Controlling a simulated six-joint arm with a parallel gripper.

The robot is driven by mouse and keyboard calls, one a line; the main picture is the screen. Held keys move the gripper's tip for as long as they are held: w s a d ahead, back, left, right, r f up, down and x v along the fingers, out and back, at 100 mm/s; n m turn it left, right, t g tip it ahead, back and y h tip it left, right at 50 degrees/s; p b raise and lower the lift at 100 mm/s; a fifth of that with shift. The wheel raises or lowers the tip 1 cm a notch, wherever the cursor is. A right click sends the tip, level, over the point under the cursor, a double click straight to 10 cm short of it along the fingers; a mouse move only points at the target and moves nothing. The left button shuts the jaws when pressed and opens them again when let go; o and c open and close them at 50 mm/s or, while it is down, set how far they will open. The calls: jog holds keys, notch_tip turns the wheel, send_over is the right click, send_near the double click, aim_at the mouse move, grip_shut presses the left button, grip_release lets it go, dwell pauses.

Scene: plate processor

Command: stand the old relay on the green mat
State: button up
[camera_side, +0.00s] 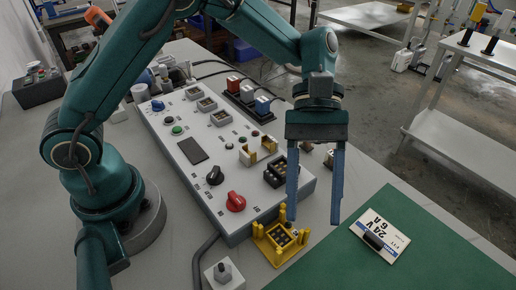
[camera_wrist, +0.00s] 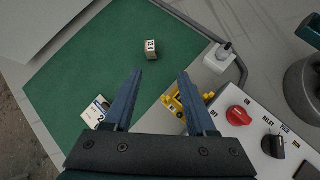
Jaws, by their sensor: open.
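The green mat (camera_side: 415,262) lies at the front right in the side view and fills much of the wrist view (camera_wrist: 95,65). A small pale box with dark marks on one face (camera_wrist: 151,48), which looks like the relay, stands on the mat in the wrist view. It is out of sight in the side view. My gripper (camera_side: 314,214) is open with nothing between its fingers. It hangs above the strip between the panel and the mat. In the wrist view the box shows beyond my fingertips (camera_wrist: 160,73), clear of them.
A yellow frame around a dark socket (camera_side: 282,240) stands between the mat and the control panel (camera_side: 205,175), which has a red knob and a black knob. A "24V 6A" card (camera_side: 380,236) lies on the mat. A grey box with a cable (camera_side: 224,274) sits nearby.

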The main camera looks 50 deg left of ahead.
jog(key=s+a+r+m+t+y, duration=0.3)
jog(key=a+t, duration=0.3)
jog(key=a, duration=0.3)
jog(key=s+a+r+m+t+y, duration=0.2)
jog(key=s+a+m+t+y, duration=0.2)
jog(key=a, duration=0.5)
jog(key=shift+a+r+t, duration=0.2)
jog(key=shift+r+t, duration=0.2)
jog(key=shift+t, duration=0.5)
